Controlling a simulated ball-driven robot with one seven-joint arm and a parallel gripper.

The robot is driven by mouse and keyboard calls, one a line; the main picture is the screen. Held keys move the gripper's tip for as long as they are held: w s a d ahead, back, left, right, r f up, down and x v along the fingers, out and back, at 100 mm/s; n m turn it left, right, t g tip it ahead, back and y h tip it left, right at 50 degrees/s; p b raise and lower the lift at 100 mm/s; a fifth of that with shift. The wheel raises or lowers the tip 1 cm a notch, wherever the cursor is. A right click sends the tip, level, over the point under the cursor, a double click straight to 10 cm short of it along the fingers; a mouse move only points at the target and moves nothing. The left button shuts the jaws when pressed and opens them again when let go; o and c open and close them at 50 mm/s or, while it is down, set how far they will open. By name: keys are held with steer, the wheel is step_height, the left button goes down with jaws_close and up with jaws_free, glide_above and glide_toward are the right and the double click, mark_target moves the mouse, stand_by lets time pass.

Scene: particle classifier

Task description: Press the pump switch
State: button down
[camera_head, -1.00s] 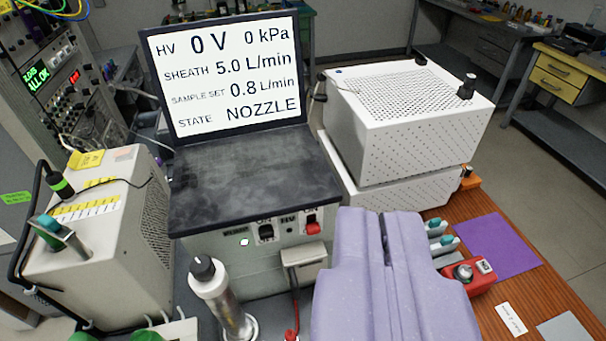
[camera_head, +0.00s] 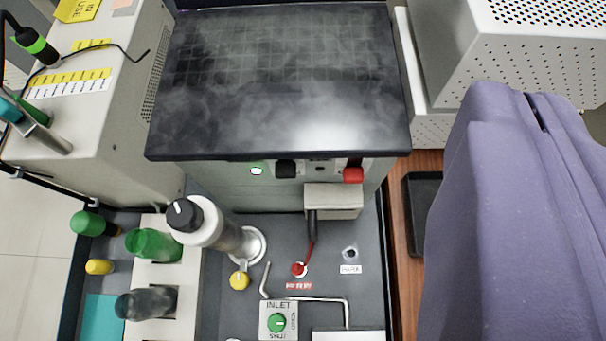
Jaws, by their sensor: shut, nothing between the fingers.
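A grey instrument (camera_head: 225,176) stands at the upper middle, its dark top sloping above the front panel. A black rocker switch (camera_head: 286,168) and a red one (camera_head: 353,171) sit on this panel. The black one appears to be the pump switch, but its label is too small to read now. Both switches show only as small, foreshortened shapes under the top's edge. My gripper (camera_head: 531,98), with purple fingers, is at the right. It is shut and empty, apart from the panel and to the right of both switches in the picture.
A grey connector box (camera_head: 333,197) with a cable juts out below the red switch. A metal cylinder with a black cap (camera_head: 205,220) stands to the lower left. A perforated white box (camera_head: 480,60) is at the upper right. A small black tray (camera_head: 420,195) lies beside my gripper.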

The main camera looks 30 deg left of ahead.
steer(key=w+a+f+g+p, duration=0.1)
steer(key=w+f+p, duration=0.1)
steer(key=p, duration=0.2)
steer(key=n+g+y+p, duration=0.3)
steer(key=g+p, duration=0.1)
steer(key=p, duration=1.1)
glide_toward(286, 167)
steer(key=v, duration=0.4)
steer(key=shift+s+d+f, duration=0.1)
steer(key=shift+s+f, duration=0.1)
steer(key=shift+s, duration=0.05)
steer(key=x, duration=1)
steer(key=shift+w+r, duration=0.2)
